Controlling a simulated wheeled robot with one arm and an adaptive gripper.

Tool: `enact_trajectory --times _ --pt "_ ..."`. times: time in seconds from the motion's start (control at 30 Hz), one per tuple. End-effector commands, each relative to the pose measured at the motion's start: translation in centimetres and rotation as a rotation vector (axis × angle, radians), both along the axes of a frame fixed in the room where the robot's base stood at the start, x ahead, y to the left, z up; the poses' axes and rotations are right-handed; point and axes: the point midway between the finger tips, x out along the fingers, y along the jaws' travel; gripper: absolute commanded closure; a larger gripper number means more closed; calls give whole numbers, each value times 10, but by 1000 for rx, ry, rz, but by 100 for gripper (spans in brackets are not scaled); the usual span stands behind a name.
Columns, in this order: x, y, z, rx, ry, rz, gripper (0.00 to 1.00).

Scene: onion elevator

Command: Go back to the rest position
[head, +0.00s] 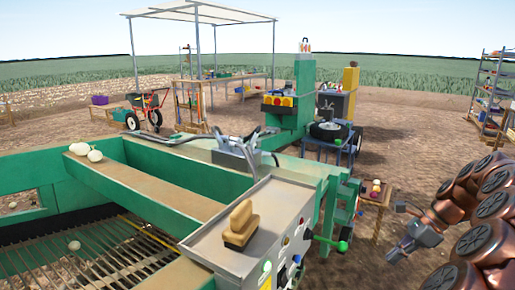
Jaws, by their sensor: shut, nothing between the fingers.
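My gripper (394,255) is at the lower right, at the end of my copper-coloured arm with dark round caps. Its grey fingers are shut and empty and point down to the left. It hangs over bare soil, to the right of the green machine (325,190), and appears apart from it.
A control box (230,262) with buttons carries a wooden-backed brush (240,224). White onions (85,151) lie on a board, and another is on the slatted conveyor (110,255). A small table (378,191) stands beyond my gripper. Shelves (494,90) stand far right.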

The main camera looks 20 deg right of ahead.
Motion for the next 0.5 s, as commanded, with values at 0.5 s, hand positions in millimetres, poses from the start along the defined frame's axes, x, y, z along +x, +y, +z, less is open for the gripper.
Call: enact_trajectory --times 0.5 --pt "19 173 42 -155 -156 676 100"
